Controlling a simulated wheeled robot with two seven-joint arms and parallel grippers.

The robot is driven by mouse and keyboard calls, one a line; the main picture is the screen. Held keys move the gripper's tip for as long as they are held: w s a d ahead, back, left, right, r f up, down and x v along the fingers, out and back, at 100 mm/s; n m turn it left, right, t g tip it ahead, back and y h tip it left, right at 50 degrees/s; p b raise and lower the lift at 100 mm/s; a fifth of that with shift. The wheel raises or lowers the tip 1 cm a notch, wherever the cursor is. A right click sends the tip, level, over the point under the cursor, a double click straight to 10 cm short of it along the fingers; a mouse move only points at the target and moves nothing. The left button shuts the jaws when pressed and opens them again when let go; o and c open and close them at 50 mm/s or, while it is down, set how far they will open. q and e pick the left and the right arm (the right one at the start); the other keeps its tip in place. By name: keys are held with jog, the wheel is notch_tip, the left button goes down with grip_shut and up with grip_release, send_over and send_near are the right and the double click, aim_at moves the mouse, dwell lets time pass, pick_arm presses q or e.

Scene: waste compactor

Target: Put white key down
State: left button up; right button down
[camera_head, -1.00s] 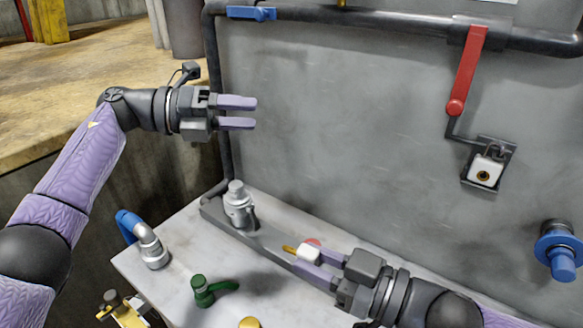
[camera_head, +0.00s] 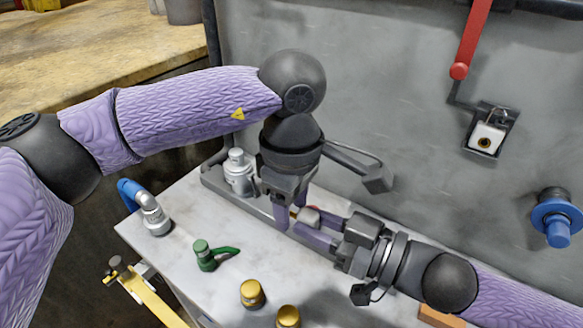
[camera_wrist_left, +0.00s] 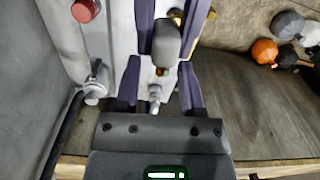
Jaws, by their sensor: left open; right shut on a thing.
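The white key (camera_head: 309,214) is held by my right gripper (camera_head: 303,224) just above the grey bar on the bench.
A silver valve (camera_head: 238,172) stands on the bar at left. A blue-handled pipe (camera_head: 150,215), a green-handled valve (camera_head: 207,255) and brass knobs (camera_head: 252,293) are on the bench. A white padlock (camera_head: 487,138) hangs on the wall under a red lever (camera_head: 470,40).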

pick_arm(q)
jog(key=shift+f, duration=0.5)
grip_shut()
pick_arm(e)
jog(key=shift+c, duration=2)
grip_release()
jog(key=shift+d, duration=0.1)
